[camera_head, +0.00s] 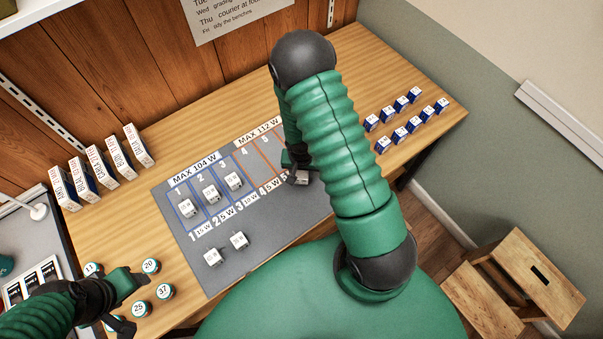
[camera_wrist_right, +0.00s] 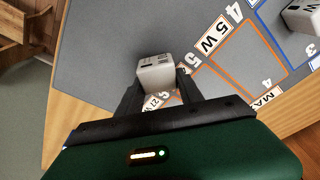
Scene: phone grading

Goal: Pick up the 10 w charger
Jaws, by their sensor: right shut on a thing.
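My right gripper (camera_head: 297,179) is low over the right part of the grey mat (camera_head: 275,228), partly hidden by my arm. It is shut on a white charger (camera_wrist_right: 155,72), which sits between its fingers (camera_wrist_right: 157,95) in the right wrist view. The charger's wattage cannot be made out for certain. Three white chargers stand in slots 1 (camera_head: 187,208), 2 (camera_head: 211,194) and 3 (camera_head: 234,181). Two more, a left one (camera_head: 213,257) and a right one (camera_head: 239,240), stand at the mat's front. My left gripper (camera_head: 133,302) is open and empty at the lower left.
Numbered round tins (camera_head: 150,266) surround my left gripper. Upright boxes (camera_head: 101,164) line the back left. Small blue-and-white boxes (camera_head: 400,134) stand in rows at the right. Orange slots (camera_head: 262,155) lie beside my right gripper. A wooden stool (camera_head: 528,275) is on the floor.

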